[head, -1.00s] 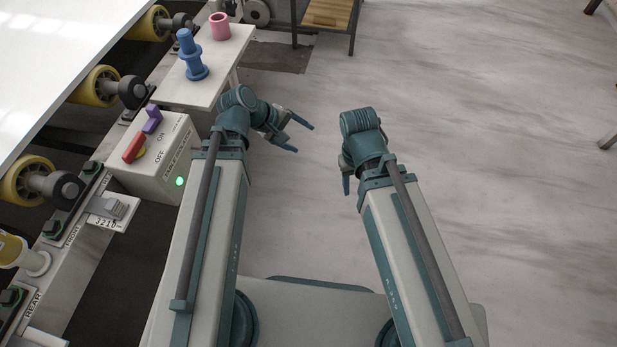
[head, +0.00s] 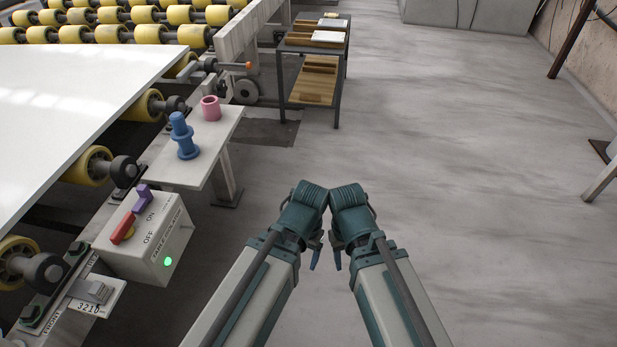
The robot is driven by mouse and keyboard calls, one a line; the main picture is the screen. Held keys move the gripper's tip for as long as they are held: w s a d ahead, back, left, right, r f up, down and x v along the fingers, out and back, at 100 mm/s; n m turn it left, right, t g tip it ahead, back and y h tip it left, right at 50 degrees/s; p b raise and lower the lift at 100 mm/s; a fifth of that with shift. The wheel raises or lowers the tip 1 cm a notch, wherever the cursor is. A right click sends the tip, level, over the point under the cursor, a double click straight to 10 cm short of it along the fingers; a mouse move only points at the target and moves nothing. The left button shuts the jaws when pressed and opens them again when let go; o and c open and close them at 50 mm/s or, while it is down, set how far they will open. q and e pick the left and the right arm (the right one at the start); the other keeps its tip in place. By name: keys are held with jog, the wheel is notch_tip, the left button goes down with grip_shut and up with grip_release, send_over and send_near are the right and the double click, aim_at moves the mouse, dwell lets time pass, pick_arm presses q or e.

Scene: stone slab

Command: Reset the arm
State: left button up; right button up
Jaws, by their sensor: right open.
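My two arms come up from the bottom of the head view, bent at the wrists and close together. My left gripper (head: 315,261) points down and back toward me, mostly hidden behind its own wrist; whether its fingers are apart is not visible. My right gripper (head: 337,259) is just beside it, also folded down, open, with only a finger showing and no object seen in it. The two wrists are touching or nearly touching; I cannot tell which. Both are over the bare floor.
At left stands a switch box (head: 148,238) with red and purple levers and a lit green lamp. A white shelf (head: 218,132) holds a blue spool-like part (head: 184,140) and a pink cup-shaped part (head: 211,108). A cart (head: 312,72) stands behind.

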notch_tip(320, 180, up, 26)
jog(key=p, duration=2.5)
